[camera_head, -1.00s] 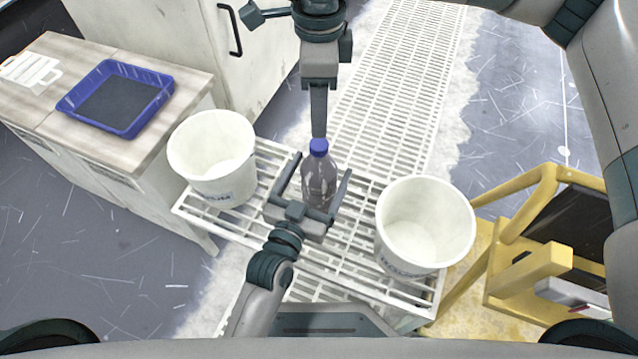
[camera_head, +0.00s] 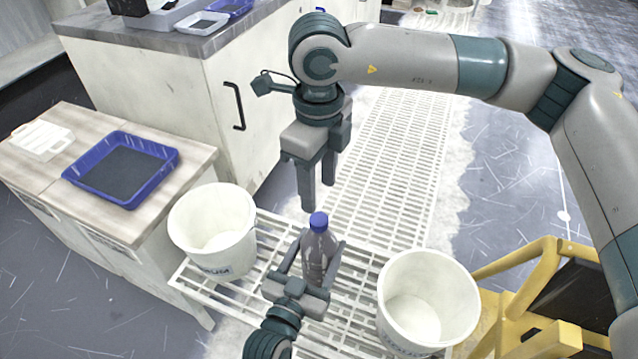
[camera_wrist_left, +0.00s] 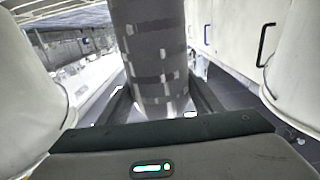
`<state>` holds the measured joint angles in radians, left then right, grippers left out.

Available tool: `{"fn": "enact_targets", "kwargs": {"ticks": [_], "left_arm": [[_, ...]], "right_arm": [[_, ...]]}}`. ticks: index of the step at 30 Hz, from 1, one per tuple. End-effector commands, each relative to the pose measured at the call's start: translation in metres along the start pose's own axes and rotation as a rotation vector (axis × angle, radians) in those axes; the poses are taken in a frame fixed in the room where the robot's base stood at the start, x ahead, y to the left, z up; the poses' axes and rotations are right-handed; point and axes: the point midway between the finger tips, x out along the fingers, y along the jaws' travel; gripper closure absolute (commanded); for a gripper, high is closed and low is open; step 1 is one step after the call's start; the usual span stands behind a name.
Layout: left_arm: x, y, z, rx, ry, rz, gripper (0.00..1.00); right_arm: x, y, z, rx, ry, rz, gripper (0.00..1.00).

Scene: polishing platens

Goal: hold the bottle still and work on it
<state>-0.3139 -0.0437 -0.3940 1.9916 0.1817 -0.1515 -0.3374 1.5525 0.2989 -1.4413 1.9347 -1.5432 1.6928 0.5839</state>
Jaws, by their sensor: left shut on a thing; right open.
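A clear grey bottle (camera_head: 315,255) with a blue cap (camera_head: 318,221) stands upright on the white slatted rack (camera_head: 350,218). My left gripper (camera_head: 308,262) is shut on the bottle's body, one finger on each side. In the left wrist view the bottle (camera_wrist_left: 152,50) stands between the two fingers (camera_wrist_left: 158,95), its cap out of the picture. My right gripper (camera_head: 318,192) is open and empty, pointing down above the cap and apart from it.
White buckets stand left (camera_head: 213,235) and right (camera_head: 428,300) of the bottle. A wooden-topped cabinet (camera_head: 185,165) with a blue tray (camera_head: 150,160) is at left. A white cabinet (camera_head: 262,110) is behind. A yellow frame (camera_head: 535,280) is at right.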

Motion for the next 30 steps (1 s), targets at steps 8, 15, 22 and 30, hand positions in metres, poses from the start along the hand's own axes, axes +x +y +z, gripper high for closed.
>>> {"fn": "enact_targets", "kwargs": {"ticks": [8, 15, 22, 30], "left_arm": [[0.0, 0.0, 0.0, 0.0, 0.0, 0.0, 1.0], [0.0, 0.0, 0.0, 0.0, 0.0, 0.0, 1.0], [0.0, 0.0, 0.0, 0.0, 0.0, 0.0, 1.0], [0.0, 0.0, -0.0001, 0.0, 0.0, 0.0, 1.0]], "right_arm": [[0.0001, 0.0006, 0.0002, 0.428, 0.001, 0.001, 0.55], [-0.0002, 0.0002, 0.0002, 0.803, 0.0, 0.0, 0.55], [0.0003, 0.0002, 0.0, 1.163, 0.001, 0.0, 0.55], [0.0002, 0.0, -0.0001, 1.566, 0.001, 0.0, 0.55]]}}
